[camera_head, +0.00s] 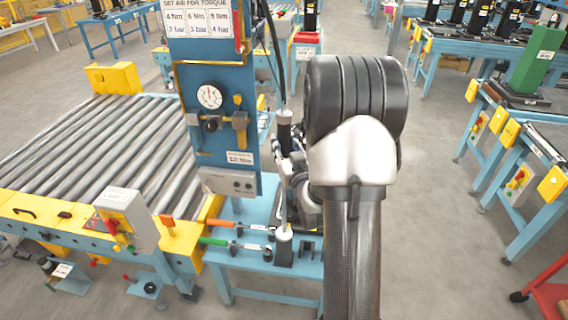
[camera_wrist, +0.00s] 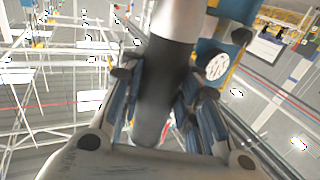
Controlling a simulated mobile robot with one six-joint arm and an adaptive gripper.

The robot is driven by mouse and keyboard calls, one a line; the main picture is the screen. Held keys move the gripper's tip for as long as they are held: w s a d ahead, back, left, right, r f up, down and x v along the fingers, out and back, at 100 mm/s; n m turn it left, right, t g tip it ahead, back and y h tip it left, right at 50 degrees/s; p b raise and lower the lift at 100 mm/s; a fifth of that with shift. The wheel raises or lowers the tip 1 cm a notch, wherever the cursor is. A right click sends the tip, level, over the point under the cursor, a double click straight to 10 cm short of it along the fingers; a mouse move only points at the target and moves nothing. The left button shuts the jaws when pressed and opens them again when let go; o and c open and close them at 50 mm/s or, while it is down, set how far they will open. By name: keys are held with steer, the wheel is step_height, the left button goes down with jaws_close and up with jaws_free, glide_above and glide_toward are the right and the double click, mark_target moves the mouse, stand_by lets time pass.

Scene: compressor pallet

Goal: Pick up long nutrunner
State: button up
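The long nutrunner (camera_head: 284,132) is a slim upright tool with a dark upper body beside the blue torque panel. Its lower end is at a small holder (camera_head: 283,252) on a blue table. My gripper (camera_head: 290,170) is at its middle, partly hidden behind my arm. In the wrist view the nutrunner (camera_wrist: 165,85) is a dark cylinder with a silver section, running between the two fingers of my gripper (camera_wrist: 164,105). Both fingers lie close against its sides and look shut on it. The contact itself is partly hidden.
The blue panel (camera_head: 217,150) with a pressure gauge stands just left of the nutrunner. Orange- and green-handled tools (camera_head: 232,243) lie on the small blue table (camera_head: 263,277). A roller conveyor (camera_head: 95,145) is at left. Open floor lies to the right.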

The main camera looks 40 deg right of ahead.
jaws_close()
stand_by(0.5)
steer(key=shift+w+r, duration=0.1)
steer(key=shift+r, duration=0.1)
